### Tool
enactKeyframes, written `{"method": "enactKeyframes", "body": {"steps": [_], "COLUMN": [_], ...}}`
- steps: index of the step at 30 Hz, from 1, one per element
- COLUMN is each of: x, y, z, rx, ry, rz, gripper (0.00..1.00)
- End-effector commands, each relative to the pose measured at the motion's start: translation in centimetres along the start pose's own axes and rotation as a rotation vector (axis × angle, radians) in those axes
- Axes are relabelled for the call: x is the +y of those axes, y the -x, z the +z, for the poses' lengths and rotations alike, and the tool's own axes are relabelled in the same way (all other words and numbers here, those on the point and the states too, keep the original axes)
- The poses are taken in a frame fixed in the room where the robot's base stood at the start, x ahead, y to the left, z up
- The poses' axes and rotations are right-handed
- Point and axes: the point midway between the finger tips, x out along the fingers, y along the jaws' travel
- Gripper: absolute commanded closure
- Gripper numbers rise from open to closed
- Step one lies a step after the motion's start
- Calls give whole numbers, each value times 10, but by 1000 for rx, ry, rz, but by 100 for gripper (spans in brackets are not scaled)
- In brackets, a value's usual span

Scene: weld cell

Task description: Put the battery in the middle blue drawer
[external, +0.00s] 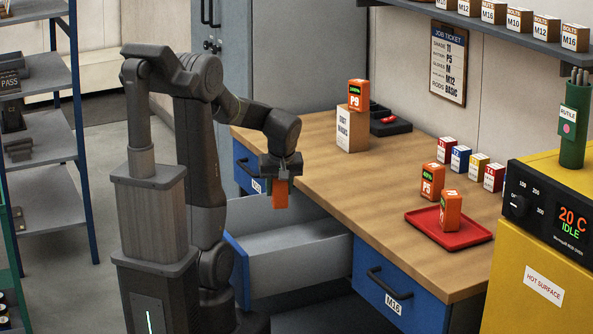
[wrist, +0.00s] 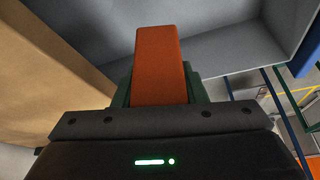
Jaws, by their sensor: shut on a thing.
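The orange battery (external: 280,193) hangs below my gripper (external: 281,170), which is shut on it. The same battery (wrist: 158,65) shows between the jaws in the wrist view. The middle blue drawer (external: 292,252) is pulled out, with a grey inside that looks empty where I can see it. The battery is above the drawer's back part, near the wooden bench edge, and apart from the drawer. In the wrist view the grey drawer inside (wrist: 235,55) lies beyond the battery. My arm hides part of the drawer's front.
The wooden bench (external: 340,190) borders the drawer. Closed blue drawers stand left (external: 247,170) and right, marked M16 (external: 400,295). Other orange batteries stand on a box (external: 358,95), on the bench (external: 432,181) and on a red tray (external: 422,225). A yellow machine (external: 530,240) is at right.

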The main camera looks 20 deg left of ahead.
Motion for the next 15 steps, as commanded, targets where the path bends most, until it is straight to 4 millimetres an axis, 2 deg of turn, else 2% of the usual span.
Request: {"method": "enactKeyframes", "body": {"steps": [6,12,15], "x": [-41,-73,-84], "y": [-37,-56,-61], "z": [52,89,100], "rx": [-4,-2,-1], "ry": [126,217,244], "rz": [-56,-91,-101], "gripper": [95,95,95]}}
